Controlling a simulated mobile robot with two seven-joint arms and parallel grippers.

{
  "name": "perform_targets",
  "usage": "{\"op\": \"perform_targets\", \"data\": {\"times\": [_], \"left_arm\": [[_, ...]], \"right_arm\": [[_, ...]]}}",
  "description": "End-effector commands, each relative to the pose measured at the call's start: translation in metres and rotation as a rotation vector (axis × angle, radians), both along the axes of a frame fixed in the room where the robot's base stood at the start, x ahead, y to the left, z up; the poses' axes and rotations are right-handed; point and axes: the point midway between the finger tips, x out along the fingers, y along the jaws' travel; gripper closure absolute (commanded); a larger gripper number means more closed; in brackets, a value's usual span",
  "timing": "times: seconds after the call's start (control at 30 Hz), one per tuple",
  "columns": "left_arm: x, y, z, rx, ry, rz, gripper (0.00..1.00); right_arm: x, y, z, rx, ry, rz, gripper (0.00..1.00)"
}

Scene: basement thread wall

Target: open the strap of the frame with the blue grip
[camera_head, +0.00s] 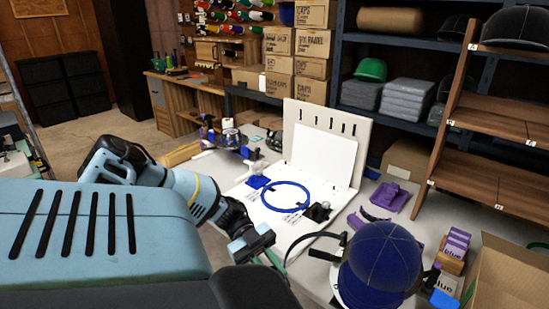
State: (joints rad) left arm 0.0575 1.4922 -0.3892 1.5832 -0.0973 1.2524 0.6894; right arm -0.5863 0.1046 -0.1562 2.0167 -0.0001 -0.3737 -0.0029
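A dark blue cap (380,262) sits at the front right of the table on a white rounded support, of which only part shows. A thin dark band (303,238) curves out to the left of the cap; it may be the strap. A small blue piece (443,299), possibly the blue grip, shows to the right of the cap near the bottom edge. My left gripper (272,262) is left of the cap and the band, pointing down toward the table edge. Its fingertips are partly hidden by my own arm, and its opening is unclear. My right gripper is out of view.
A blue ring (286,197) lies on a white board (262,217) behind my gripper. Purple pieces (389,198) lie behind the cap. Small purple boxes (456,243) and an open cardboard box (510,275) stand at the right. A wooden rack (500,135) rises behind them.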

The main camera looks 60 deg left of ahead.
Motion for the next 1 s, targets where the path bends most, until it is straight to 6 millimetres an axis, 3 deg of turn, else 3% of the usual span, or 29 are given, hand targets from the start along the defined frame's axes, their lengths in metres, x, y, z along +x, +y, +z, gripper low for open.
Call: {"op": "perform_targets", "data": {"times": [0.43, 0.47, 0.5, 0.83, 1.0], "left_arm": [[0.000, 0.000, 0.000, 0.002, 0.002, -0.007, 1.00], [0.000, 0.000, 0.000, 0.002, 0.002, -0.007, 0.80], [0.000, 0.000, 0.000, 0.002, 0.002, -0.007, 0.74], [0.000, 0.003, 0.001, 0.002, 0.001, -0.006, 0.74], [-0.004, 0.022, 0.005, 0.005, 0.002, -0.005, 0.74]], "right_arm": [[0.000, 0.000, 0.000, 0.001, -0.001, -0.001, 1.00], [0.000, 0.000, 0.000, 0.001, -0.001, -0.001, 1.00], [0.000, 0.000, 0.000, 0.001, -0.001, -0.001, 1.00], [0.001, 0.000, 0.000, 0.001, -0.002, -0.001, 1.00], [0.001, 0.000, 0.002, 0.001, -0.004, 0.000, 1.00]]}}
